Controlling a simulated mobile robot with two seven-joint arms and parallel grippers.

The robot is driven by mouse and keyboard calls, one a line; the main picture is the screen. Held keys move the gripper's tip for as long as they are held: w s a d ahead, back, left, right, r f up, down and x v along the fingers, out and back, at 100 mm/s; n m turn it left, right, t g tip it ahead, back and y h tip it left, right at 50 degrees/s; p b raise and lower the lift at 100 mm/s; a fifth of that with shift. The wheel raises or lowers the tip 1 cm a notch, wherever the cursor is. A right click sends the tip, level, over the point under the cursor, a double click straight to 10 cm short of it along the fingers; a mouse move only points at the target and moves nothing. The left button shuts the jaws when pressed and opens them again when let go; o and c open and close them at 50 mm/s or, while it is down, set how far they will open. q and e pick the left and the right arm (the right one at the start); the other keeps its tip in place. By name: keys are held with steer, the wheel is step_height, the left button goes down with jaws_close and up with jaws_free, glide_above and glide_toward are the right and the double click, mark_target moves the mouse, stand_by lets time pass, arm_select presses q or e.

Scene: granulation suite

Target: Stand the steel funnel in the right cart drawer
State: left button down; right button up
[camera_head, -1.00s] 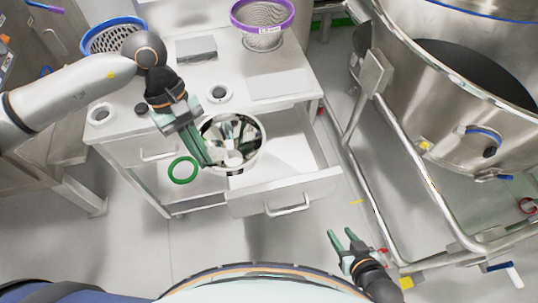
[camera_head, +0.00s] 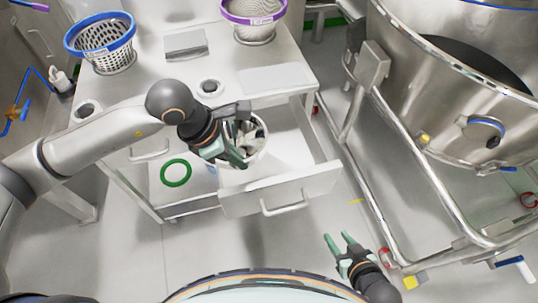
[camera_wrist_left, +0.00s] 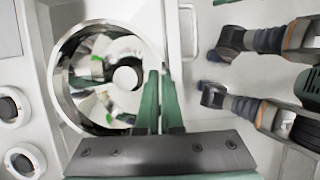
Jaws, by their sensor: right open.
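The shiny steel funnel (camera_head: 259,153) is over or in the open right cart drawer (camera_head: 322,180), its wide mouth facing up. My left gripper (camera_head: 238,158) is at its rim and partly covers it. In the left wrist view the funnel (camera_wrist_left: 85,105) shows its round mouth and central hole, with the left gripper's two fingers (camera_wrist_left: 160,100) close together across the rim's edge. Whether the funnel's foot touches the drawer floor is hidden. My right gripper (camera_head: 340,245) is open and empty, low in front of the drawer.
On the cart top (camera_head: 285,58) stand a blue-rimmed basket (camera_head: 106,50), a purple-rimmed sieve (camera_head: 253,28) and a grey box (camera_head: 186,44). A green ring (camera_head: 176,173) lies left of the drawer. A large steel vessel (camera_head: 440,110) on a tubular frame fills the right.

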mark_target(254, 152)
arm_select(q)
steer(key=w+d, duration=0.1)
steer(key=w+d+f, duration=0.1)
steer(key=d, duration=0.1)
steer(key=shift+w+f, duration=0.25)
steer(key=shift+w, duration=0.15)
steer(key=w+d+f, duration=0.3)
steer(key=w+f, duration=0.1)
steer(key=f, duration=0.5)
steer(key=shift+d+f+p, duration=0.2)
steer(key=shift+d+p, duration=0.15)
steer(key=shift+d, duration=0.05)
steer(key=shift+s+f, duration=0.1)
steer(key=shift+f, duration=0.1)
steer(key=c, duration=1.1)
jaws_free()
steer(key=shift+r, duration=0.15)
